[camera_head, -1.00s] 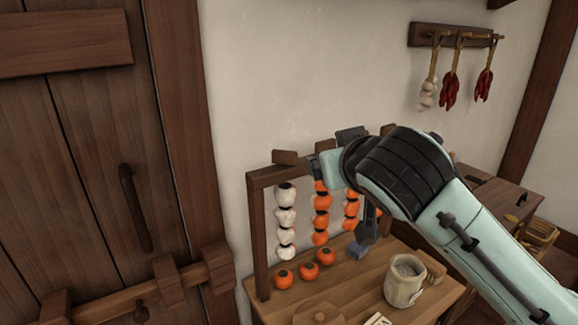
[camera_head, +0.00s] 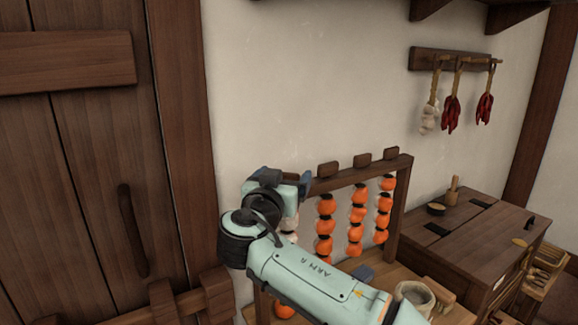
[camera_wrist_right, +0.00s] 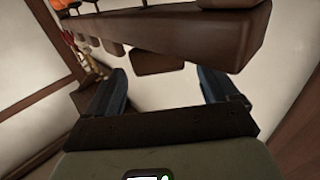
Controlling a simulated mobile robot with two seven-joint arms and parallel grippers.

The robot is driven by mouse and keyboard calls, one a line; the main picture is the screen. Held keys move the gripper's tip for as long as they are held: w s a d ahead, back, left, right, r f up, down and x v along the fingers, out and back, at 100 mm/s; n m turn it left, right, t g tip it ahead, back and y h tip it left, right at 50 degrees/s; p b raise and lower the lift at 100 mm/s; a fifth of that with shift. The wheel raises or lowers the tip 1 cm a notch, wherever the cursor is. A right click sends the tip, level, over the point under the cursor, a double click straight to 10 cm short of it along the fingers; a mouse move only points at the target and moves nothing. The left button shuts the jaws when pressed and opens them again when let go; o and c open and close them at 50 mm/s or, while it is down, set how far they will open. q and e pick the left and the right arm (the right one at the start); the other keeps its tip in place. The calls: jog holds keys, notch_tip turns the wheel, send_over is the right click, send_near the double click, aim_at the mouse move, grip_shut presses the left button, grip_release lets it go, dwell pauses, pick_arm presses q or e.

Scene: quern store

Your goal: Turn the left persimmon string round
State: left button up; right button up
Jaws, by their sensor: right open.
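The left persimmon string (camera_head: 290,222) shows only a small pale part in the head view; my right arm hides most of it. Three orange strings (camera_head: 326,228) hang to its right from the wooden rack (camera_head: 400,212). Brown wooden tabs (camera_head: 328,169) stand on the rack's top bar above those strings. My right gripper (camera_head: 285,176) is at the bar's left end. In the right wrist view its fingers (camera_wrist_right: 165,78) are open and apart, with a brown wooden tab (camera_wrist_right: 158,61) beyond and between them. No contact with it can be made out. My left gripper is out of view.
A dark wooden chest (camera_head: 465,235) with a mortar is further right. A barred plank door (camera_head: 90,170) is at left. Garlic and chillies (camera_head: 451,112) hang on the wall.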

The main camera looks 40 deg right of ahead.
jog(key=shift+p+x, duration=0.5)
jog(key=shift+x, duration=1.7)
